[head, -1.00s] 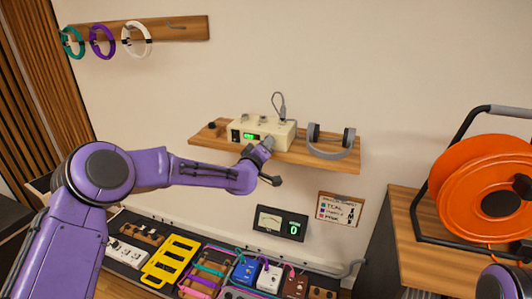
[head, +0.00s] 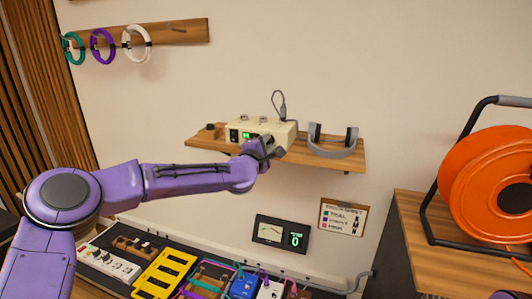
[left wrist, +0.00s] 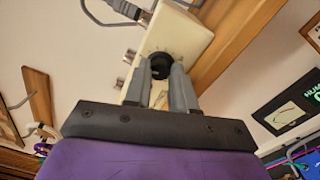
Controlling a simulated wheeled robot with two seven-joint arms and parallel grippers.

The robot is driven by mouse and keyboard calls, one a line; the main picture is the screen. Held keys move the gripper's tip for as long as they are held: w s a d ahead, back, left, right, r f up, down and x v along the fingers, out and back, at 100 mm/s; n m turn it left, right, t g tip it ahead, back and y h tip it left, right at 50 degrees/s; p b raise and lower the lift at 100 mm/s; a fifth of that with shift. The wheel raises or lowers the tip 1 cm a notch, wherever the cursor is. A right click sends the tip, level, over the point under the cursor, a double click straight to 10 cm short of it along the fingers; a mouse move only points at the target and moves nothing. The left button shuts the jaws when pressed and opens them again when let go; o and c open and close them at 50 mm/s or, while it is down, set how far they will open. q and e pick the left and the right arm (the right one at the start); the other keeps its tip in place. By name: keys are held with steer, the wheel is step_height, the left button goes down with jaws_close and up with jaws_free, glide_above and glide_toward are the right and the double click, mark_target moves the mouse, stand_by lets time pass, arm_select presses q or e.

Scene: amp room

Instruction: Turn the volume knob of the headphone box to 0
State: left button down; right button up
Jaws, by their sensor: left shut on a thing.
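The cream headphone box (head: 240,126) sits on the wooden wall shelf (head: 203,143). In the head view my left gripper (head: 266,149) is at the right end of the box's front and hides the knob. My right gripper is not in view.
Grey headphones (head: 333,146) stand on the shelf right of the box. A grey cable (head: 280,104) rises from the box. Below are a wall meter (head: 281,234) and several pedals. An orange reel (head: 490,180) stands at the right.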

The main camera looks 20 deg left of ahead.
arm_select(q)
steer(key=n+b, duration=0.1)
steer(key=n, duration=0.1)
steer(key=n+b, duration=0.4)
steer(key=shift+f+n, duration=0.3)
steer(key=n+b, duration=0.4)
steer(key=n, duration=0.1)
steer(key=shift+n+y+b, duration=0.3)
steer(key=n+b, duration=0.5)
steer(key=n, duration=0.1)
steer(key=n+b, duration=0.3)
steer(key=n, duration=0.1)
steer(key=shift+r+g, duration=0.1)
steer(key=shift+g, duration=0.2)
steer(key=shift+r+n+b, duration=0.1)
steer(key=shift+n+b, duration=0.45)
steer(key=shift+n, duration=0.25)
steer(key=shift+r, duration=0.1)
steer(key=c, duration=0.9)
jaws_free()
steer(key=shift+c, duration=0.2)
